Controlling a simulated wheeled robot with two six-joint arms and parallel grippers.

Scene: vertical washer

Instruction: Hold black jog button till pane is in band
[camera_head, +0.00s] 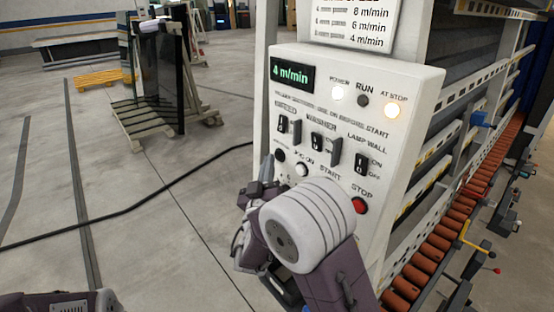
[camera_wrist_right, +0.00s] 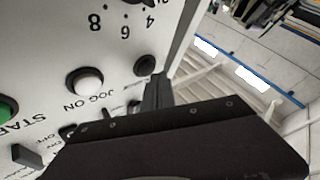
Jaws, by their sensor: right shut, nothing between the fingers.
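The black jog button (camera_head: 280,155) is a round black button on the left of the white control panel (camera_head: 411,90). It also shows in the right wrist view (camera_wrist_right: 145,65), left of a white button when read upright. My right gripper (camera_head: 267,168) is shut and empty, its tips just beside the black button; in the wrist view its dark fingers (camera_wrist_right: 158,92) end close to the button's edge. I cannot tell whether they touch it. A part of my left arm shows at the lower left, its fingers out of view. No pane in the washer and no band can be made out.
The display (camera_head: 290,74) reads 4 m/min. The POWER lamp (camera_head: 338,94) and AT STOP lamp (camera_head: 395,110) are lit; RUN is dark. A white button (camera_head: 302,170) and red STOP button (camera_head: 360,205) are close by. Dark glass (camera_head: 160,70) leans on a rack.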

